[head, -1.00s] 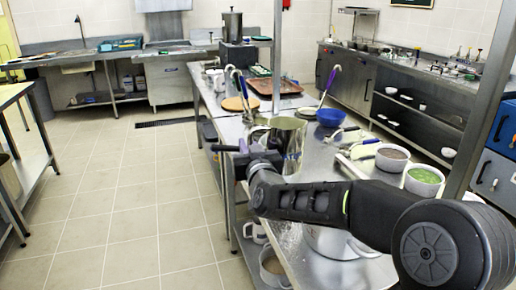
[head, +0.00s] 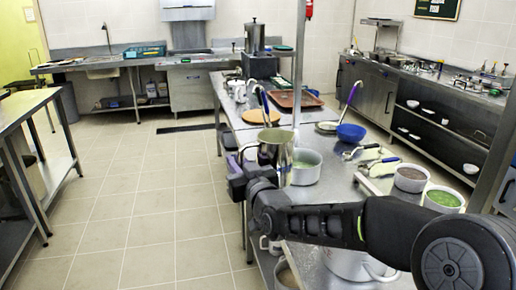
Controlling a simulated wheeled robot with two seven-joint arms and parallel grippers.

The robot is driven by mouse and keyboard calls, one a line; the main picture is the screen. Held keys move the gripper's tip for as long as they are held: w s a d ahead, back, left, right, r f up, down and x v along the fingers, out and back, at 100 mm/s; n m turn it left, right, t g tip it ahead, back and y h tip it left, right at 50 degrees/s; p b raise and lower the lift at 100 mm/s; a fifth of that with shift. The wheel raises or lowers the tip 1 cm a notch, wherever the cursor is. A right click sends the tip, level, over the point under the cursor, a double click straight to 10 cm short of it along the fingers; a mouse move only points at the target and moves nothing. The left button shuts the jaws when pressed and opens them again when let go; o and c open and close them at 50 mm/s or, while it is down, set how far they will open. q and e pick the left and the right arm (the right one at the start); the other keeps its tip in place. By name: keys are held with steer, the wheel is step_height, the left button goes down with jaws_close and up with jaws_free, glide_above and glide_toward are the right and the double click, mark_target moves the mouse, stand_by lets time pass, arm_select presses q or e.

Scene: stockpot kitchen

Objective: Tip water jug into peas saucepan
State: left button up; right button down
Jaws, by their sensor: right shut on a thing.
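My right gripper (head: 248,158) is shut on the jug's left side. The jug overlaps the saucepan's left side in the picture. My left gripper is out of view.
On the steel table (head: 337,185) are a white tub of green food (head: 443,199), a tub of brown food (head: 411,178), a blue bowl (head: 351,132) and ladles. A large pot (head: 347,264) is partly under my right arm. The floor at left is clear.

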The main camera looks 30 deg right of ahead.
steer(key=s+a+f+n+y+b, duration=0.2)
steer(key=a+f+n+y, duration=0.3)
steer(key=a+f, duration=1)
steer(key=y, duration=0.3)
steer(key=shift+a+f+g+b, duration=0.15)
steer(key=shift+a+g+b, duration=0.15)
steer(key=shift+g+b, duration=0.1)
steer(key=shift+w, duration=0.1)
